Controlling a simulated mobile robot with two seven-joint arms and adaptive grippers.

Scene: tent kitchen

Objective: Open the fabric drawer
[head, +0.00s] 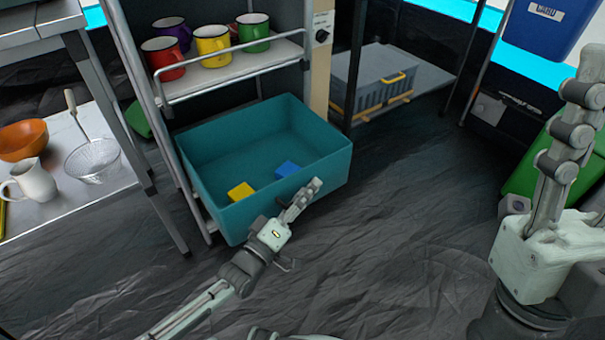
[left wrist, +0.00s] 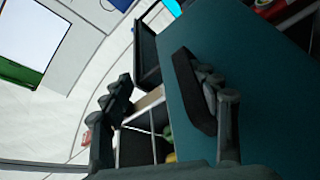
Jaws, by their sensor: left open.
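The teal fabric drawer (head: 322,173) stands pulled well out of the lower shelf of a metal rack in the head view. Its inside shows, with a yellow block (head: 241,191) and a blue block (head: 287,169) on the bottom. My left gripper (head: 302,203) is open at the drawer's front. In the left wrist view, the teal front (left wrist: 225,60) carries a dark strap handle (left wrist: 188,85). One finger is at the strap, the other stands apart to the left; whether the finger is inside the loop is unclear. My right gripper (head: 575,135) is raised at the right, away from the drawer.
Red, purple, yellow and green mugs (head: 212,46) stand on the shelf above. A side table (head: 60,205) with a white jug, an orange bowl and a strainer is at left. A grey crate (head: 375,85) sits behind. The dark floor (head: 400,230) before the drawer is clear.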

